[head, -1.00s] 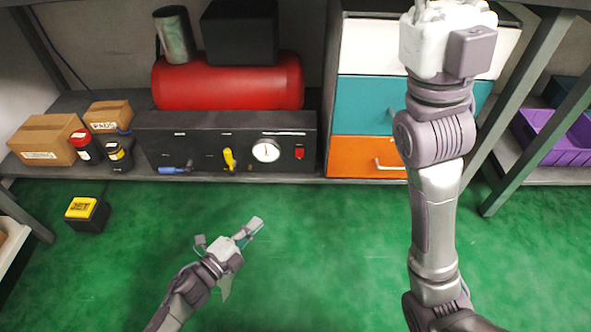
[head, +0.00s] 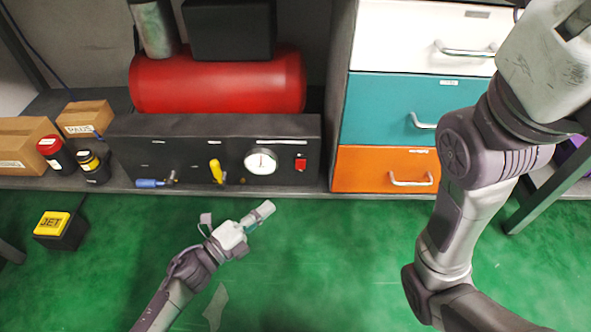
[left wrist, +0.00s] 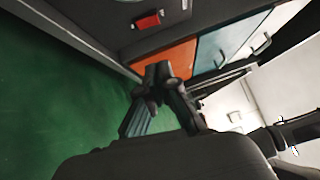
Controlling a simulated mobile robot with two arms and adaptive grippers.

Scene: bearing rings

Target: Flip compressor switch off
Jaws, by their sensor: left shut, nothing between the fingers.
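The compressor is a red tank (head: 220,82) behind a black control panel (head: 130,145) on a low shelf. The red switch (head: 301,163) is at the panel's right end, right of the round gauge (head: 261,161). It also shows in the left wrist view (left wrist: 147,21), near the top. Whether it is on or off is too small to tell. My left gripper (head: 266,210) is shut and empty, below and left of the switch, apart from the panel; its fingers show in the left wrist view (left wrist: 158,75). My right arm rises at the right; its fingertips are out of view.
A yellow lever (head: 215,171) and a blue-handled valve (head: 150,183) stick out of the panel. A drawer unit (head: 385,168) stands at its right. Jars and boxes (head: 86,118) sit at the left. The green floor (head: 320,270) ahead is clear.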

